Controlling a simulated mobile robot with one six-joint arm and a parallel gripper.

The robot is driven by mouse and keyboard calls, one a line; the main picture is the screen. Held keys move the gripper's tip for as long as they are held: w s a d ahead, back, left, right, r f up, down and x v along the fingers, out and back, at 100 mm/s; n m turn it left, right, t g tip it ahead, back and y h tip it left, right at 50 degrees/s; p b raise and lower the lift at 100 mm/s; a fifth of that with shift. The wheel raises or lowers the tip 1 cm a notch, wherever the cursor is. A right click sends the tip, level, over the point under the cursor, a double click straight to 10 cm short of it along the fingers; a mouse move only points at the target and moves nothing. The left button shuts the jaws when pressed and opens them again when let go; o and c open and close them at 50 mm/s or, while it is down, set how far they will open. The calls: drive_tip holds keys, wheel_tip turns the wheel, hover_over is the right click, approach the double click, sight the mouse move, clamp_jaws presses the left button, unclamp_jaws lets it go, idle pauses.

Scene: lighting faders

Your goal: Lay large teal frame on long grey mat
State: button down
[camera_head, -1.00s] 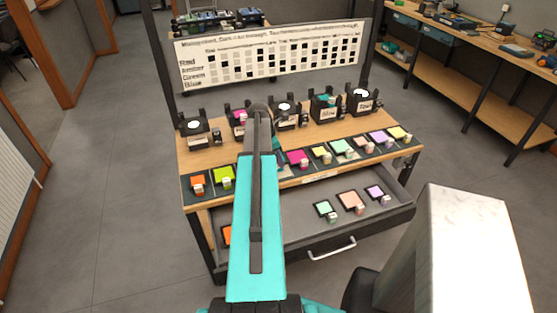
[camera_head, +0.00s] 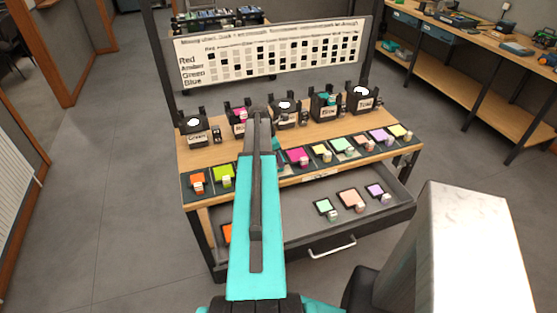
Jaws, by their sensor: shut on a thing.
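My teal arm reaches forward over the middle of the table and hides what lies behind it. My gripper and anything in it are hidden behind this arm. A small bluish-teal patch (camera_head: 277,143) shows just right of the arm; I cannot tell whether it is part of my wrist or the large teal frame. The long dark grey mat (camera_head: 290,168) runs along the table's front edge. On it lie several coloured frames with small tags, among them orange, lime, magenta, yellow, mint, pink and lilac. The mat's middle left is hidden by my arm.
A chart board (camera_head: 270,52) rises behind. The open drawer (camera_head: 290,222) below holds mint, pink, lilac and orange frames. Bare wood (camera_head: 225,153) lies between lamps and mat.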

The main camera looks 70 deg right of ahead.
drive_tip(key=shift+f, duration=0.7)
drive_tip(key=c, duration=1.5)
unclamp_jaws()
drive_tip(key=shift+c, duration=0.2)
drive_tip(key=shift+r+b, duration=0.15)
drive_tip(key=shift+b, duration=0.15)
drive_tip(key=b+v, duration=0.2)
drive_tip(key=v, duration=1.1)
drive_tip(key=shift+r+b, duration=0.3)
drive_tip(key=shift+b, duration=0.1)
drive_tip(key=shift+w, duration=0.15)
wheel_tip(320, 180, up, 7)
drive_tip(key=p, duration=0.6)
